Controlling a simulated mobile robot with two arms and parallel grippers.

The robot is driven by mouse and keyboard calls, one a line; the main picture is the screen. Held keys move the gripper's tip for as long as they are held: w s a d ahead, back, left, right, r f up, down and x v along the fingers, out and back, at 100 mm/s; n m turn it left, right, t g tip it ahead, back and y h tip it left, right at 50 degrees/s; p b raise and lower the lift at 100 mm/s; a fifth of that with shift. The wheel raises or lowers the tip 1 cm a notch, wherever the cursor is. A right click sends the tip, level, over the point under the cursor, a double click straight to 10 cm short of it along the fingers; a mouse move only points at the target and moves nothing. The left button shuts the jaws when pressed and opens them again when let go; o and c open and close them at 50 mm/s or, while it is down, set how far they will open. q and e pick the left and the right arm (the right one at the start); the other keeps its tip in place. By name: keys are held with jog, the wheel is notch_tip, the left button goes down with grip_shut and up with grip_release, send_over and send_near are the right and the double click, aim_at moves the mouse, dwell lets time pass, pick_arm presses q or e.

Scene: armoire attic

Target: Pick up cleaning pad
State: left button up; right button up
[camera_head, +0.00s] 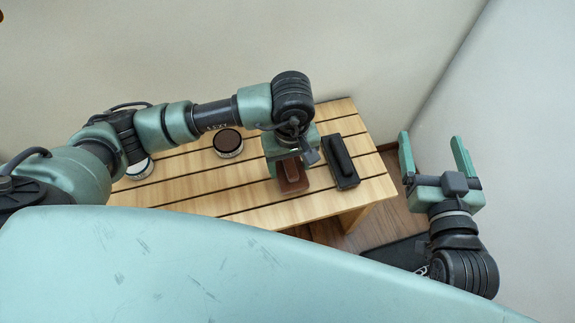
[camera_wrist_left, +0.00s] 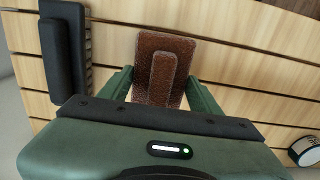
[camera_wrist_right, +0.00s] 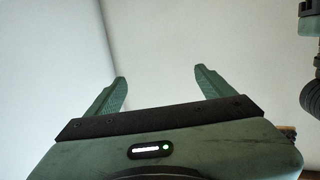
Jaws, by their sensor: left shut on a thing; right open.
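A reddish-brown pad (camera_head: 291,176) with a raised grip lies at the right part of the slatted wooden table, under my left gripper (camera_head: 287,163). In the left wrist view the brown pad (camera_wrist_left: 164,68) sits between the two fingers of my left gripper (camera_wrist_left: 160,88), which is shut on it. I cannot tell whether the pad is off the table. A black pad-like block (camera_head: 341,161) with a raised bar lies just right of it; it also shows in the left wrist view (camera_wrist_left: 62,45). My right gripper (camera_head: 436,160) is open and empty, right of the table, as the right wrist view (camera_wrist_right: 160,88) also shows.
A round tin with a dark top (camera_head: 228,142) stands left of my left gripper on the table (camera_head: 232,192). Another round tin (camera_head: 139,168) is partly behind my left arm. Walls close in behind and at the right. A dark flat thing (camera_head: 400,252) lies on the floor.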

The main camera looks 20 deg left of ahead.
aim_at(290, 163)
pick_arm(q)
notch_tip(290, 163, up, 10)
jog(key=shift+w+f+p, duration=0.1)
jog(key=shift+f+p, duration=0.1)
jog(key=shift+p, duration=0.9)
notch_tip(290, 163, up, 8)
jog(key=p, duration=0.1)
pick_arm(e)
jog(key=s+d+f+g+h, duration=0.2)
jog(key=s+d+f+g, duration=0.3)
jog(key=s+f+g, duration=0.5)
jog(key=shift+s+f+m+h, duration=0.3)
jog(key=shift+s+f+h, duration=0.1)
jog(key=shift+s+f, duration=1.1)
pick_arm(q)
jog(key=shift+f, duration=0.1)
pick_arm(e)
jog(key=shift+w+d+f, duration=0.1)
jog(key=shift+w, duration=0.05)
